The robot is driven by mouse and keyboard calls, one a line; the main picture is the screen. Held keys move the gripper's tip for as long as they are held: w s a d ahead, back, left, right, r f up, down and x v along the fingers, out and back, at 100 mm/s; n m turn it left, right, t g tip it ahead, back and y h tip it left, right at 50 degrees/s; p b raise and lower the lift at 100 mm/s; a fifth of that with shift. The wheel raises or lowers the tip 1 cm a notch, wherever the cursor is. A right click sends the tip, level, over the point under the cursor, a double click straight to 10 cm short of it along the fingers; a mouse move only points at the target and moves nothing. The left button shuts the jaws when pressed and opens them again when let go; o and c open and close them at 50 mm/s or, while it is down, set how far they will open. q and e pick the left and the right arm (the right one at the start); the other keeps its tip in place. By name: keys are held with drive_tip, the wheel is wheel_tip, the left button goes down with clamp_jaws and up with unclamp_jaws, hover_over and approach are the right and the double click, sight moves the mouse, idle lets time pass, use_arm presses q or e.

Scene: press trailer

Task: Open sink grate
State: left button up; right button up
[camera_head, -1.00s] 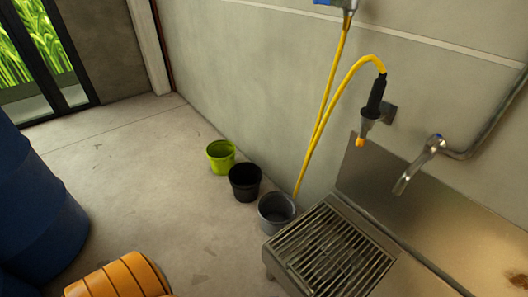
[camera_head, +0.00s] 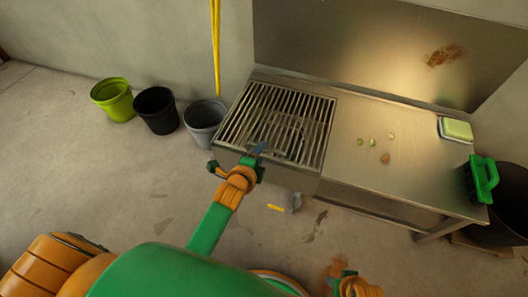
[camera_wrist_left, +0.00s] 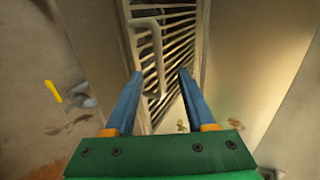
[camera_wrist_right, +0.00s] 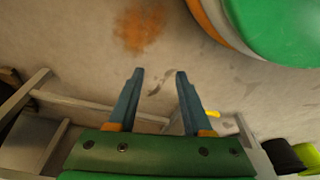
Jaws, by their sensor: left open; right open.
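The sink grate (camera_head: 245,110), a panel of parallel metal bars, lies flat in the left part of the steel sink counter (camera_head: 350,170). A bent metal handle (camera_wrist_left: 155,50) shows on it in the left wrist view. My left gripper (camera_head: 240,160) is open by the grate's front edge. In the left wrist view its two blue fingers (camera_wrist_left: 160,75) are apart, with the handle ahead of and partly between them. I cannot tell whether a finger touches it. My right gripper (camera_head: 345,280) is low in front of the counter; its fingers (camera_wrist_right: 160,73) are open and empty above the floor.
Green (camera_head: 112,98), black (camera_head: 157,110) and grey (camera_head: 204,120) buckets stand left of the sink. A dark bin (camera_head: 512,205) stands at far right.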

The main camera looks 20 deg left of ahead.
use_arm(q)
drive_tip(key=b+x, duration=0.3)
drive_tip(key=x, duration=0.2)
drive_tip(key=shift+w+f+b, duration=0.15)
drive_tip(key=shift+f+b, duration=0.05)
drive_tip(key=shift+b, duration=0.1)
drive_tip(key=shift+w, duration=0.15)
use_arm(e)
wheel_tip(320, 180, up, 10)
drive_tip(key=w, duration=0.1)
drive_tip(key=shift+a+f+t, duration=0.25)
drive_tip(key=shift+t, duration=0.05)
use_arm(q)
clamp_jaws()
